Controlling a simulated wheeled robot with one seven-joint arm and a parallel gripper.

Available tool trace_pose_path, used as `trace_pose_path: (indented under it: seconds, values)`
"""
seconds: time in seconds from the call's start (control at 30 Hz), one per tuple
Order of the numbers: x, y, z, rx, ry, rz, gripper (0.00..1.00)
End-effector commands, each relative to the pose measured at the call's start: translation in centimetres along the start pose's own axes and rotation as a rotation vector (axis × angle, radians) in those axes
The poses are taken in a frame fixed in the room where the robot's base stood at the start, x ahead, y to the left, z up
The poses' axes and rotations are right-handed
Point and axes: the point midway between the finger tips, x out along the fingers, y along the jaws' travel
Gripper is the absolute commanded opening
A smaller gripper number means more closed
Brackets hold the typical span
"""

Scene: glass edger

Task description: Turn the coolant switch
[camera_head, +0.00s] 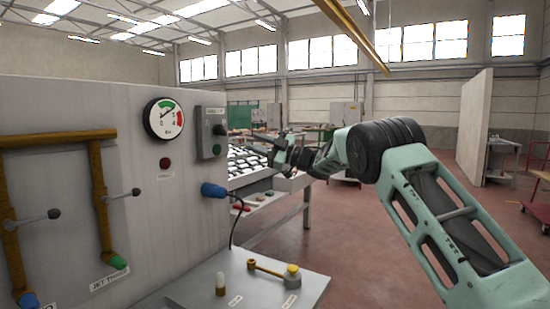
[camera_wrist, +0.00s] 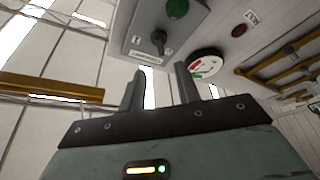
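The coolant switch is likely the black knob (camera_head: 219,130) on a grey box (camera_head: 207,120) on the machine's panel, beside the gauge. The box has a label at its top, too small to read, and a green lamp (camera_head: 216,149) below the knob. In the wrist view the knob (camera_wrist: 159,38) shows upside down on the box (camera_wrist: 140,25), with the green lamp (camera_wrist: 177,8) above it. My gripper (camera_head: 280,151) is to the right of the box, apart from it. In the wrist view its two fingers (camera_wrist: 160,72) stand apart with nothing between them, and the knob appears beyond their tips.
A round gauge (camera_head: 164,119) and a red lamp (camera_head: 165,163) are left of the box. A blue plug (camera_head: 213,190) with a cable sticks out below it. Yellow pipes (camera_head: 99,185) with levers are at the left. A grey shelf (camera_head: 255,283) juts out below.

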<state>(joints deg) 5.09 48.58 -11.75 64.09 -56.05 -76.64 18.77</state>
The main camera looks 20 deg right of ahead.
Motion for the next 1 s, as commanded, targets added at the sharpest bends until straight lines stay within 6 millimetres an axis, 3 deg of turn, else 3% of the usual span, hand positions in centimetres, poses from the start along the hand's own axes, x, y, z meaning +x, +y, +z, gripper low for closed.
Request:
trace_pose_path:
  seconds: [0.1, 0.33, 1.0]
  values:
    - [-2.6, -0.1, 0.2, 0.0, -0.002, 0.003, 0.33]
    - [-5.5, -0.1, 0.1, 0.0, -0.001, 0.0, 0.33]
    - [-5.6, 0.0, -0.2, 0.007, -0.008, 0.013, 0.33]
